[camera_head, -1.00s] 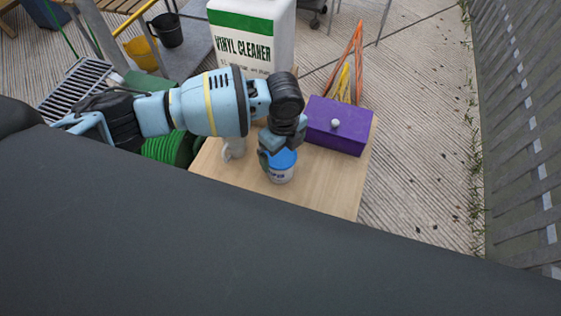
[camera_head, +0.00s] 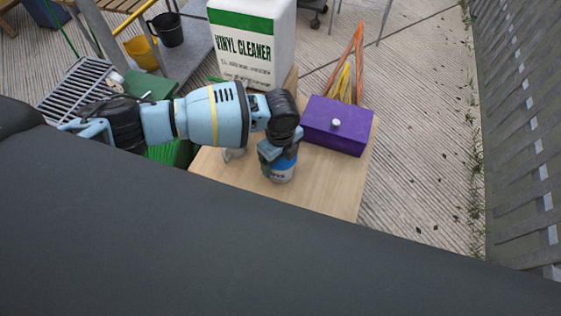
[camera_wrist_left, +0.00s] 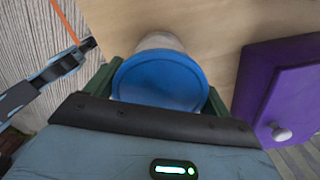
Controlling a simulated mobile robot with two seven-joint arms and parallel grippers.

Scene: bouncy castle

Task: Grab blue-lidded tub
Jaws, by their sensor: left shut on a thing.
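The blue-lidded tub (camera_head: 283,174) stands on the wooden table top near its front edge in the head view. Its blue lid (camera_wrist_left: 160,80) fills the middle of the left wrist view. My left gripper (camera_head: 277,158) comes down over the tub from above. In the wrist view its two green fingers (camera_wrist_left: 160,88) lie on either side of the lid, shut on the tub. The gripper hides part of the lid in the head view.
A purple box (camera_head: 337,126) with a white knob stands right of the tub. A large vinyl cleaner jug (camera_head: 251,45) stands behind. The table's front right (camera_head: 335,190) is bare.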

